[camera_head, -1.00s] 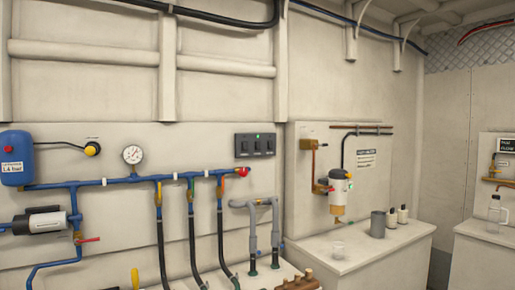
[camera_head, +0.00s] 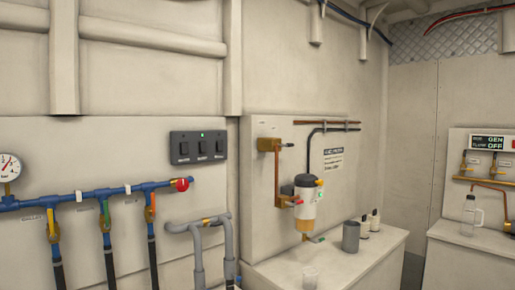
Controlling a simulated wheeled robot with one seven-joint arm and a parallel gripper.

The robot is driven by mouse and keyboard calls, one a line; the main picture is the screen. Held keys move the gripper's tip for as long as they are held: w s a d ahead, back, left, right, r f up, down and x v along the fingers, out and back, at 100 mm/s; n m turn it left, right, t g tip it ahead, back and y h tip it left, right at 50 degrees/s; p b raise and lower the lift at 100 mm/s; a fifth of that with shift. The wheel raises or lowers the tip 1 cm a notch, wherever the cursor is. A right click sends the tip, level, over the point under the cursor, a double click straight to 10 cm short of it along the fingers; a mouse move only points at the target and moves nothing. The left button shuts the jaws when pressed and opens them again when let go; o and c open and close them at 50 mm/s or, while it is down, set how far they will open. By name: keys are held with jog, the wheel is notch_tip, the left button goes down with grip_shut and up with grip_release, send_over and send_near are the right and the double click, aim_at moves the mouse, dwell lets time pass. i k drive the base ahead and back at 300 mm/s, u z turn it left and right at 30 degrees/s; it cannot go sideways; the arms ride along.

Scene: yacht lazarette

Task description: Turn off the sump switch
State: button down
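A dark switch panel (camera_head: 198,147) is mounted on the cream wall board, left of centre in the head view. It has several black rocker switches side by side and a small green light at its top middle. Small labels sit under the switches, too small to read, so I cannot tell which one is the sump switch or how each is set. My gripper is not in view.
Below the panel runs a blue pipe (camera_head: 100,194) with valves and a red knob (camera_head: 182,184). Grey pipes (camera_head: 200,240) stand below. To the right are a filter unit (camera_head: 304,205) and a counter (camera_head: 345,262) with a grey cup (camera_head: 351,237) and bottles.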

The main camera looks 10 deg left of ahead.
aim_at(203, 144)
jog(key=u, duration=0.05)
jog(key=i, duration=0.85)
jog(key=u, duration=0.95)
jog(key=i, duration=0.75)
jog(key=u, duration=0.7)
